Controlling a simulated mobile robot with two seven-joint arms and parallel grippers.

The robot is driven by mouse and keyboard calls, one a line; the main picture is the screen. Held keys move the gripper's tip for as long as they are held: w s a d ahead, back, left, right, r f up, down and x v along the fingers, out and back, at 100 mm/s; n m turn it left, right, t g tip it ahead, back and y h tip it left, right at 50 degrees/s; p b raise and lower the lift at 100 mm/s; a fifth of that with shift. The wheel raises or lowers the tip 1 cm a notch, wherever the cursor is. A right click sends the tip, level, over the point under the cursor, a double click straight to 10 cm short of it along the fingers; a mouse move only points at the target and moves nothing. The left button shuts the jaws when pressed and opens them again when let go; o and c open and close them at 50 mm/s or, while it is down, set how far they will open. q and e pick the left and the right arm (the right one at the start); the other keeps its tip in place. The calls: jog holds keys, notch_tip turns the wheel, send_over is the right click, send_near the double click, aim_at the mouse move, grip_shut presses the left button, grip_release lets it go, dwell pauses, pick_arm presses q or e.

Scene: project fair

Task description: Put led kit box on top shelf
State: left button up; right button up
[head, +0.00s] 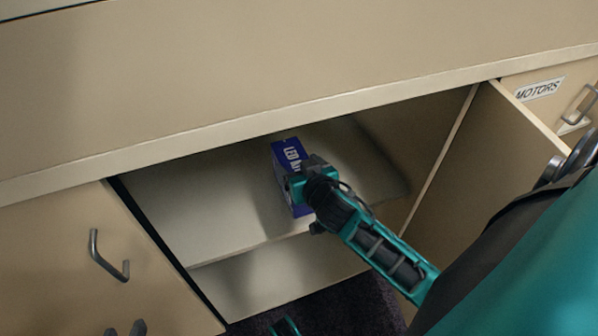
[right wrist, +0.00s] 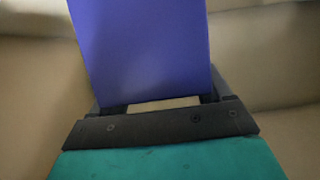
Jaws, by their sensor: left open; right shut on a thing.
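The LED kit box (head: 290,155) is blue with white lettering and is inside the open cabinet, over the upper shelf (head: 215,205). I cannot tell whether its underside touches the shelf. My right gripper (head: 305,183) is shut on the box at its near end and hides part of it. In the right wrist view the blue box (right wrist: 145,50) fills the space between the fingers. My left gripper (head: 125,328) shows only as dark fingertips at the bottom edge, open and empty, in front of the left cabinet door.
The right cabinet door (head: 490,160) stands open beside my right arm. A drawer labelled MOTORS (head: 540,90) is at the upper right. The closed left door has a metal handle (head: 108,257). The counter edge (head: 330,102) runs above the opening. The shelf left of the box is clear.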

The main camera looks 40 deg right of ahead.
jog(key=shift+f, duration=0.2)
jog(key=o, duration=1.8)
jog(key=shift+c, duration=0.2)
pick_arm(q)
jog(key=shift+w+d+r, duration=0.1)
jog(key=shift+d+r, duration=0.1)
pick_arm(e)
jog(key=p+v, duration=0.3)
jog(key=v, duration=0.8)
pick_arm(q)
jog(key=shift+s+a+r, duration=0.2)
jog(key=shift+a+r, duration=0.25)
jog(key=shift+r, duration=0.2)
pick_arm(e)
jog(key=s+a+f+n+g+y, duration=0.1)
jog(key=a+f+n+y, duration=0.1)
jog(key=a, duration=0.4)
jog(key=s+a+f+n+g+y, duration=0.1)
jog(key=s+a+f+n+y, duration=0.1)
jog(key=a, duration=0.4)
jog(key=shift+a+n+y, duration=0.3)
jog(key=shift+n+y, duration=0.4)
jog(key=shift+y, duration=0.3)
pick_arm(q)
jog(key=shift+r, duration=0.1)
pick_arm(e)
jog(key=shift+s+r, duration=0.15)
